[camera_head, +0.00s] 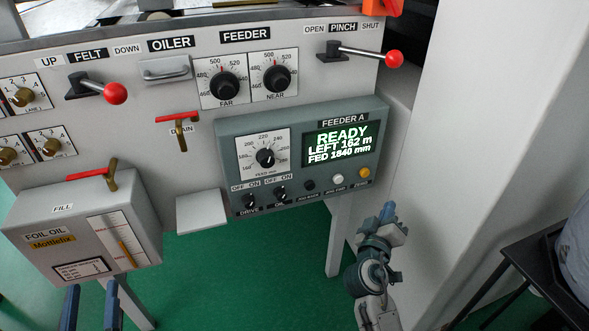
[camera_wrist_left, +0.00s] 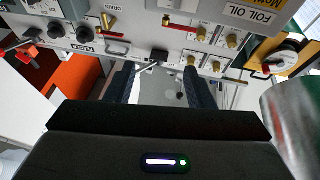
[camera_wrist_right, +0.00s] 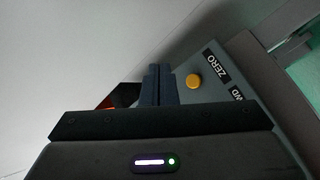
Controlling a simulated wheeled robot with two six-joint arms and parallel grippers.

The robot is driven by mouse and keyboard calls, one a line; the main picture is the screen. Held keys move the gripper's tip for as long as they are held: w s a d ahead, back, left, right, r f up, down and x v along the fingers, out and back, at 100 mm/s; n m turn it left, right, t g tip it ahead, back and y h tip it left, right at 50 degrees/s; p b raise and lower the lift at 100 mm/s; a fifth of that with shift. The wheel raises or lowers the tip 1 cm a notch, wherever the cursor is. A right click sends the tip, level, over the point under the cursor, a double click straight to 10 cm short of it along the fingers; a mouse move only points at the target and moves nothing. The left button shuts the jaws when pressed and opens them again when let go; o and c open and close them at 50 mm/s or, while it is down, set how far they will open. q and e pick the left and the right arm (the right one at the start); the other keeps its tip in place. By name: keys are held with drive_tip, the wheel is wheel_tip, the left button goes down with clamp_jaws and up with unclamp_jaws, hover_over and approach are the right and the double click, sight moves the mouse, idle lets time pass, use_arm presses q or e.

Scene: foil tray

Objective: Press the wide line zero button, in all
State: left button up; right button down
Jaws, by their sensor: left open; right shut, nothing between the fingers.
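The zero button is a yellow round button (camera_head: 364,172) at the lower right of the Feeder A panel (camera_head: 226,150). It also shows in the right wrist view (camera_wrist_right: 194,81), beside the ZERO label (camera_wrist_right: 216,66). My right gripper (camera_head: 388,211) is shut and empty, below and right of the button in the head view. In the right wrist view its closed fingertips (camera_wrist_right: 158,68) lie left of the button, apart from it in the picture. The display (camera_head: 340,143) reads READY, LEFT 162 m, FED 1840 mm. My left gripper (camera_head: 91,288) is open and empty at the lower left, by the foil oil box.
A white button (camera_head: 337,179) and a black button (camera_head: 309,185) sit left of the yellow one. The foil oil box (camera_head: 85,225) juts out at left. The red-knobbed pinch lever (camera_head: 370,54) is above the panel. A black stand (camera_head: 535,255) is at right.

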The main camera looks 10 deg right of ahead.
sight(365, 173)
use_arm(q)
drive_tip(key=shift+s+r, duration=0.2)
drive_tip(key=shift+r, duration=0.3)
use_arm(e)
drive_tip(key=shift+r, duration=0.5)
use_arm(q)
drive_tip(key=shift+s+r+m+t+h+b, duration=0.15)
drive_tip(key=shift+s+r+t, duration=0.1)
drive_tip(key=shift+r+t, duration=0.5)
drive_tip(key=shift+s+r+m+t+h+b, duration=0.1)
drive_tip(key=shift+s+r+m+t+b, duration=0.15)
drive_tip(key=shift+r+t, duration=0.55)
drive_tip(key=shift+s+r+m+t+h+b, duration=0.1)
drive_tip(key=shift+s+r+t, duration=0.25)
drive_tip(key=shift+r, duration=0.65)
use_arm(e)
drive_tip(key=w, duration=0.9)
drive_tip(key=shift+a, duration=0.4)
use_arm(q)
drive_tip(key=shift+w, duration=0.1)
use_arm(e)
drive_tip(key=shift+f, duration=0.1)
use_arm(q)
drive_tip(key=shift+f, duration=0.15)
use_arm(e)
drive_tip(key=shift+w, duration=0.1)
use_arm(q)
drive_tip(key=shift+f, duration=0.15)
use_arm(e)
drive_tip(key=shift+w, duration=0.3)
